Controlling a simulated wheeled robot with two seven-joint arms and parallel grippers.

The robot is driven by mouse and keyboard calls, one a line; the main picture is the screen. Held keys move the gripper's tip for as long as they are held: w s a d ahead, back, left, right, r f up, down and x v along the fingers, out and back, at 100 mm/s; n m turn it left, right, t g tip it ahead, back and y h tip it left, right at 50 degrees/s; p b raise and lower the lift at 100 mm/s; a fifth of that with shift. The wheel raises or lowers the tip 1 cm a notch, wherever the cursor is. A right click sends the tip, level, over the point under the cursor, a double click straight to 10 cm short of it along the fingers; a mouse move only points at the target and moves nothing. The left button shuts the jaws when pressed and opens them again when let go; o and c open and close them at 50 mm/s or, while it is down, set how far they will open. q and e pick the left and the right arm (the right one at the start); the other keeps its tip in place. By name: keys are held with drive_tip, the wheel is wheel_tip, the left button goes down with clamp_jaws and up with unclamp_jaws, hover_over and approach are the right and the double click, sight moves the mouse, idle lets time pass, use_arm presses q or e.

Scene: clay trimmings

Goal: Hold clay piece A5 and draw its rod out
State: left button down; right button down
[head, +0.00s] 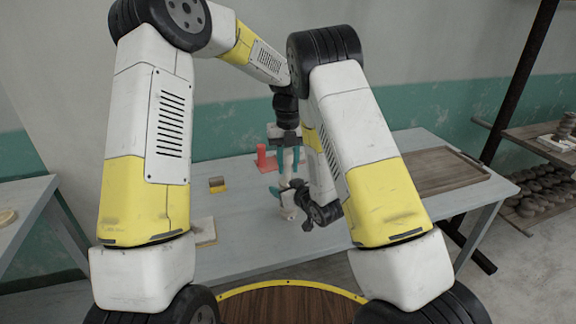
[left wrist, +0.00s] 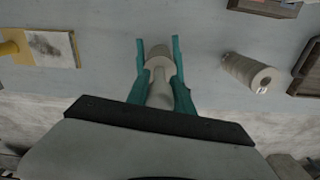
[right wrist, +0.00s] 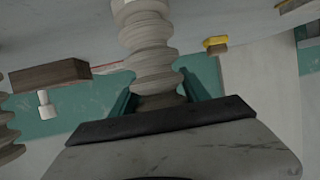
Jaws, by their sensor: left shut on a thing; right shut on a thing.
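A ridged, pale grey clay piece (right wrist: 150,45) stands between the teal fingers of my right gripper (right wrist: 155,95), which is shut on it. I see no label on it. A smooth pale rod (left wrist: 160,80) shows between the teal fingers of my left gripper (left wrist: 158,60), with a wider disc-like part just beyond it. My left gripper (head: 286,138) points down from above and is shut on the rod. My right gripper (head: 287,188) reaches in from the right just below it. How much rod is inside the clay is hidden.
A red stand (head: 264,158) and a yellow-brown block (head: 217,185) are left of the grippers on the grey table (head: 240,250). A brown tray (head: 440,172) lies at the right. Another ridged cylinder (left wrist: 245,70) lies near the front edge. A smeared board (left wrist: 52,48) is at left.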

sight(288, 152)
use_arm(q)
drive_tip(key=shift+r, duration=2.45)
use_arm(e)
drive_tip(key=shift+c, duration=2.3)
unclamp_jaws()
